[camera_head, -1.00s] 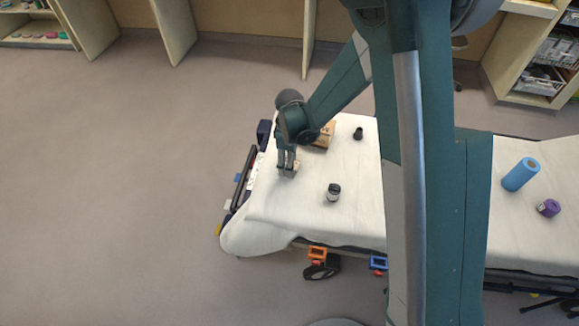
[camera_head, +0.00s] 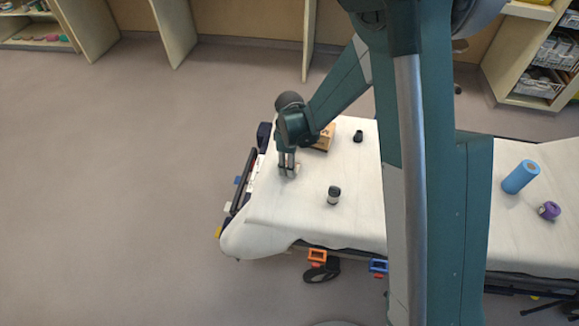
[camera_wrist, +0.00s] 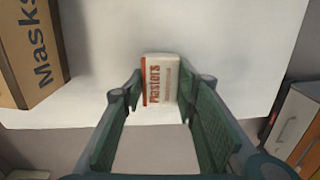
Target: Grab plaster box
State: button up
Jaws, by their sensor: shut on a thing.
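The plaster box (camera_wrist: 162,80) is small, white with an orange-red side and red lettering. In the wrist view it sits between the fingertips of my gripper (camera_wrist: 160,92), which is shut on it. In the head view my gripper (camera_head: 288,170) points down at the left part of the white-sheeted stretcher (camera_head: 290,215). The box is mostly hidden by the fingers there. I cannot tell whether it touches the sheet.
A brown masks carton (camera_wrist: 35,50) stands left of my gripper in the wrist view. On the stretcher are a dark-capped bottle (camera_head: 333,195), a small black item (camera_head: 358,136), a blue roll (camera_head: 520,177) and a purple roll (camera_head: 549,210). The sheet's front left is clear.

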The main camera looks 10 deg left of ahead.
notch_tip(320, 180, up, 10)
jog(key=p, duration=0.2)
dwell(0.4)
jog(key=shift+f, duration=0.1)
dwell(0.4)
